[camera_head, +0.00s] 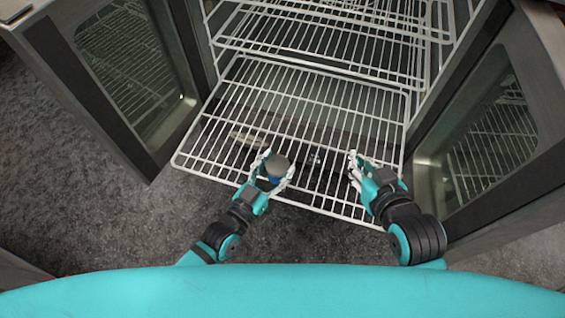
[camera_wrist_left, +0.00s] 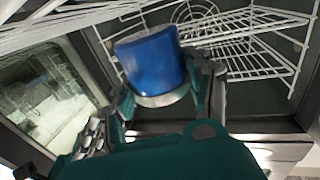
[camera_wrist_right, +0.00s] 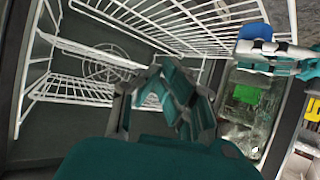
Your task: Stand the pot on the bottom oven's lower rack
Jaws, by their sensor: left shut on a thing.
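The pot (camera_head: 278,163) is small and blue, with a grey top facing up in the head view. My left gripper (camera_head: 275,172) is shut on its sides. The blue body also fills the middle of the left wrist view (camera_wrist_left: 150,60). A white wire rack (camera_head: 235,95) is pulled out of the oven, and the pot appears over its front left part. Whether the pot touches the wires is not clear.
More white wire racks (camera_head: 330,40) sit higher and further back inside the oven. Glass doors stand open on the left (camera_head: 125,60) and right (camera_head: 490,130). Most of the pulled-out rack is bare. Grey floor (camera_head: 110,220) lies in front.

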